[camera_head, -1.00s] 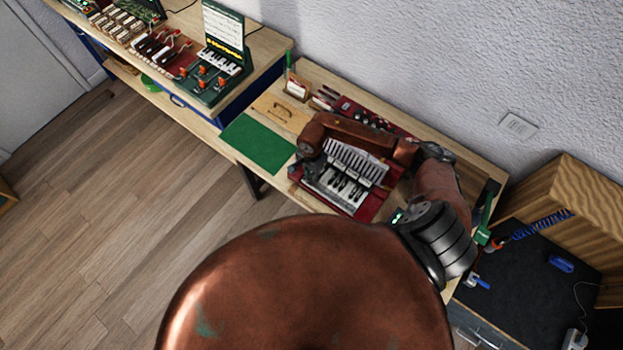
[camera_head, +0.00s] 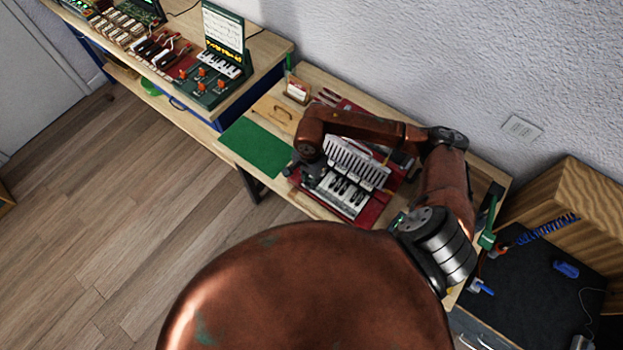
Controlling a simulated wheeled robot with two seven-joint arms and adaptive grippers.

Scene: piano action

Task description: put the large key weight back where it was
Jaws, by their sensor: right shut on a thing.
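The piano action model (camera_head: 347,196) has white and black keys on a red base and stands on the wooden bench. My right arm reaches over it from the right. My right gripper (camera_head: 302,174) points down at the left end of the keys, close above the base's left edge. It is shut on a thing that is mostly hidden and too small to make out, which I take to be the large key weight. I cannot tell whether it touches the base. My left gripper is not in view.
A green mat (camera_head: 256,147) lies clear to the left of the model. A small keyboard device (camera_head: 219,70) stands on the left bench. A dark work surface (camera_head: 545,285) is at right.

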